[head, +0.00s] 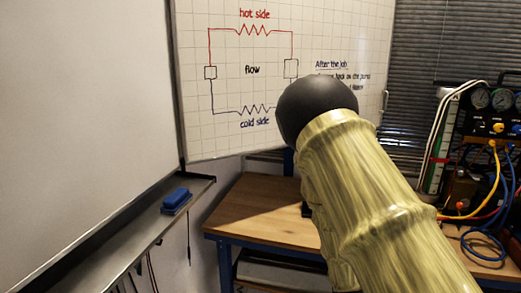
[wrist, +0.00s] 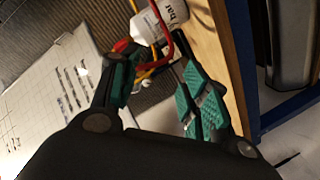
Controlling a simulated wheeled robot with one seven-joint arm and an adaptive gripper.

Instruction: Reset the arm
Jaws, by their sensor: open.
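My gripper (wrist: 158,65) shows in the wrist view with its two teal-padded fingers spread apart. Nothing is held between them. Beyond the fingertips are a white container (wrist: 172,14) with dark lettering, a red hose and a yellow hose; they look apart from the fingers, though the distance is hard to judge. In the head view my own arm, pale yellow-green with a dark round joint, crosses the middle and lower right. My gripper does not show there, and the arm hides part of the bench.
A wooden bench (head: 262,212) with a blue frame stands behind my arm. The gauge rig (head: 490,115), with blue and yellow hoses, is at the right. A whiteboard (head: 90,90) with a blue eraser (head: 176,200) on its ledge is at the left. A gridded board (head: 250,135) hangs behind.

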